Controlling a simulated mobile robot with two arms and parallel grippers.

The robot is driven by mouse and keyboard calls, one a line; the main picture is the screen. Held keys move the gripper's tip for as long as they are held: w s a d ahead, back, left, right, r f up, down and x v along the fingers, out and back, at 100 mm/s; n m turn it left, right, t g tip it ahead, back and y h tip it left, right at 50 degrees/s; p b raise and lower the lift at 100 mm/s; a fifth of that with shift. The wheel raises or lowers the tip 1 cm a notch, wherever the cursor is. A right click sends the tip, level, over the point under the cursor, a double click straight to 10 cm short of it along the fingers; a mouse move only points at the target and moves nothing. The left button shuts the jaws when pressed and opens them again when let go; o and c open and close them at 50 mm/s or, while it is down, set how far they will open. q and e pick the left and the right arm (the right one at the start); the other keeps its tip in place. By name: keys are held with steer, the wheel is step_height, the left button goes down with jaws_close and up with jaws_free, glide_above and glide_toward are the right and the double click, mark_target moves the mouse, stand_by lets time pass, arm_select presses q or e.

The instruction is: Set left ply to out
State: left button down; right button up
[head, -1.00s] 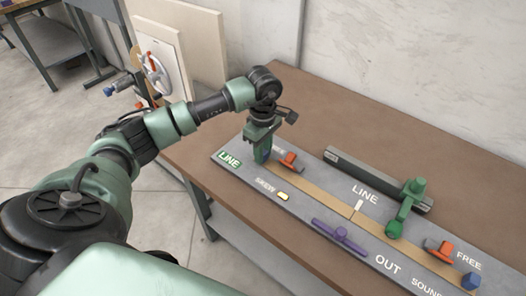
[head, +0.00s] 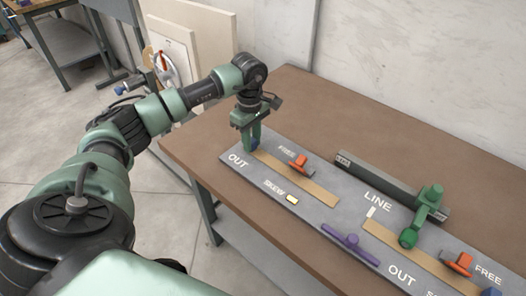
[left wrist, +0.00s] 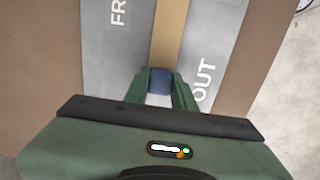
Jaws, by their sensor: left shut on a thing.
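The left ply (head: 310,188) is a tan strip on the left of the grey board, with a blue knob at its far-left end. My left gripper (head: 251,147) points down there, shut on the blue knob, which it mostly hides in the head view. In the left wrist view, the blue knob (left wrist: 160,82) sits between the fingertips, with the tan strip running away beyond it. The label beside it reads OUT (head: 238,160). A gap separates the left ply from the right ply (head: 410,249). My right gripper is not in view.
The grey board (head: 325,216) lies on a brown table (head: 300,100). An orange clamp (head: 301,163) labelled FREE stands beside the left ply. A purple handle (head: 350,241), a green lever (head: 431,203) and another orange clamp (head: 458,263) stand farther right.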

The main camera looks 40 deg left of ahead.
arm_select(q)
steer(key=shift+a+r, duration=0.15)
steer(key=shift+a, duration=0.1)
steer(key=c, duration=1.2)
jaws_free()
steer(key=shift+o, duration=0.2)
step_height(320, 180, up, 8)
steer(key=shift+f+b, duration=0.2)
steer(key=shift+b, duration=0.1)
steer(key=shift+a, duration=0.1)
steer(key=shift+r, duration=0.1)
